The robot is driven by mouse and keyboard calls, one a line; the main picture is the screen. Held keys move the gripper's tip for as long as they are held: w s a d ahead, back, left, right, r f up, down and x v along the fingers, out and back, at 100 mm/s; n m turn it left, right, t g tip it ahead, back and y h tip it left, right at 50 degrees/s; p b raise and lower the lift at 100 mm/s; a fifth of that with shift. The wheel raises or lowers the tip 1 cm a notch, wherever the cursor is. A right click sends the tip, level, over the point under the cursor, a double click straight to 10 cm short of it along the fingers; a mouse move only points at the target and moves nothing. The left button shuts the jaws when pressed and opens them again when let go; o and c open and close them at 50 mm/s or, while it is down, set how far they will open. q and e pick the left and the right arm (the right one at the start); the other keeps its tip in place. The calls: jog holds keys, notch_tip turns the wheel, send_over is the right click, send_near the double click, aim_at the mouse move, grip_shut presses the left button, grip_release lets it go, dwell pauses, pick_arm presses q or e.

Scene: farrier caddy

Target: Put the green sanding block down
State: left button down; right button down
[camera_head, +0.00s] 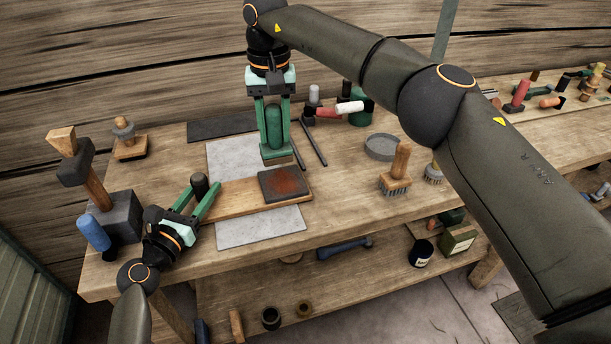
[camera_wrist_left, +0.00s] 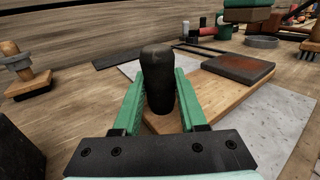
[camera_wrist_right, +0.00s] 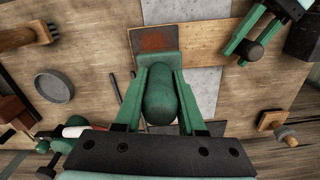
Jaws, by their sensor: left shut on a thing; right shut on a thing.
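The green sanding block (camera_head: 274,127) has a rounded green grip and a flat base with a wooden edge. My right gripper (camera_head: 275,140) is shut on its grip, pointing down, just behind the rusty plate. In the left wrist view the block's base (camera_wrist_left: 247,15) appears raised beyond the plate; its exact height is unclear. The block also fills the jaws in the right wrist view (camera_wrist_right: 161,97). My left gripper (camera_head: 207,188) is shut on the black knob (camera_wrist_left: 158,75) of a wooden board (camera_head: 237,193). A dark, rust-stained plate (camera_head: 285,184) lies on the board's right end.
Grey sheet (camera_head: 262,229) lies under the board. Behind are a dark mat (camera_head: 222,125) and dark rods (camera_head: 313,143). A grey round dish (camera_head: 381,148) and wire brush (camera_head: 396,175) stand right. An anvil-like block (camera_head: 120,215) and mallet (camera_head: 75,172) stand left. Bare tabletop (camera_head: 340,190) shows right of the plate.

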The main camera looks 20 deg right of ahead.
jog(key=s+d, duration=0.6)
jog(key=d, duration=0.7)
jog(key=f, duration=0.6)
jog(key=d+f, duration=0.1)
jog(key=f, duration=0.2)
jog(key=shift+s+f, duration=0.35)
jog(key=shift+f, duration=0.05)
jog(key=shift+f, duration=0.2)
jog(key=c, duration=0.5)
grip_release()
notch_tip(320, 180, up, 12)
jog(key=shift+r, duration=0.2)
